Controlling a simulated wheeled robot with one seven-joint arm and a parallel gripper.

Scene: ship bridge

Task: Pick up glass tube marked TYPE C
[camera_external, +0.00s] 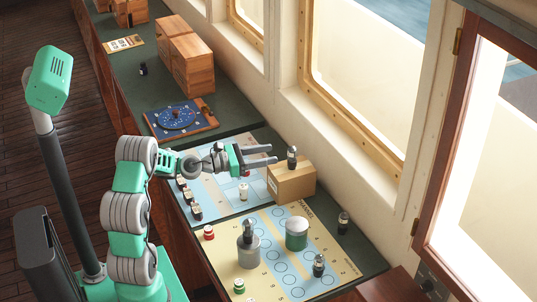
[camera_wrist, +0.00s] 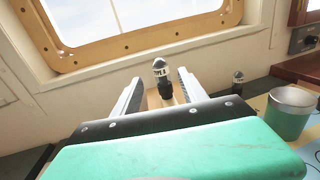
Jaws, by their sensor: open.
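A small dark-based glass tube (camera_external: 292,157) stands upright on a cardboard box (camera_external: 290,183) by the window. It also shows in the wrist view (camera_wrist: 161,78), with a white label band. The label seems to begin with TYPE, but I cannot read its last letter surely. My gripper (camera_external: 274,154) is open and empty, and its fingers point level at this tube. In the wrist view the tube shows between the fingers, apart from both. Similar tubes stand at the chart's right edge (camera_external: 343,222) and on the chart (camera_external: 318,265); their labels are too small to read.
A grey cylinder with a dark top (camera_external: 248,246), a green cup (camera_external: 297,234) and small red (camera_external: 208,232) and green (camera_external: 239,286) pieces stand on the front chart. Several dark-capped pieces (camera_external: 188,196) line the left edge. The window wall (camera_external: 330,130) rises close behind the box.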

